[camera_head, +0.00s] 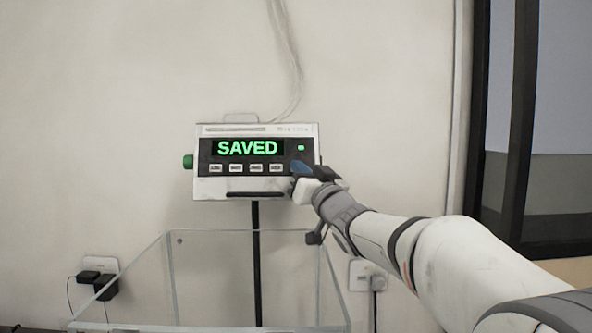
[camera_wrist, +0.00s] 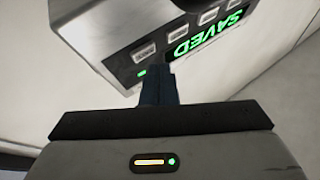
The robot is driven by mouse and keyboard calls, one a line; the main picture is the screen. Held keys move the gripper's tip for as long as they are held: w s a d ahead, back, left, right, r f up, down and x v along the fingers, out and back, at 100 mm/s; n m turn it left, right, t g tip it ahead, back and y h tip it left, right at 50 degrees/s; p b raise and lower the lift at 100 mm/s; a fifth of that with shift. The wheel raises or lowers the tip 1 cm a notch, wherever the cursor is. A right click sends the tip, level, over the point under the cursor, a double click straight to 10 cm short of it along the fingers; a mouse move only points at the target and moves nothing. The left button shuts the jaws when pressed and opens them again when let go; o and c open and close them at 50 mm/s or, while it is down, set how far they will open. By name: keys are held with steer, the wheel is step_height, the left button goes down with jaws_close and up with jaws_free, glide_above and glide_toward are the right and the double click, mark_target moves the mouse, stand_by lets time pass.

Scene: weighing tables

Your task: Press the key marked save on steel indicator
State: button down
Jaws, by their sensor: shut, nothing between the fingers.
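The steel indicator (camera_head: 215,187) is mounted on a dark post against the wall in the head view. Its display (camera_head: 248,148) reads SAVED in green letters. A row of several small keys (camera_head: 246,168) runs below the display; their labels are too small to read. My gripper (camera_head: 301,169) is shut and empty at the right end of the indicator's front. In the wrist view the shut fingers (camera_wrist: 158,84) point at the indicator (camera_wrist: 125,70), near a lit green lamp and the end of the key row. I cannot tell whether the tips touch it.
A clear open-topped box (camera_head: 170,285) stands below the indicator. A green knob (camera_head: 188,161) sticks out on the indicator's left side. Wall sockets with plugs (camera_head: 97,283) are at lower left and right. A dark-framed window (camera_head: 515,130) is at right.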

steer(key=s, duration=0.2)
steer(key=s+r, duration=0.1)
steer(key=s, duration=0.1)
steer(key=shift+s+r+b, duration=0.2)
steer(key=shift+s+b, duration=0.15)
steer(key=shift+s, duration=0.05)
stand_by(0.7)
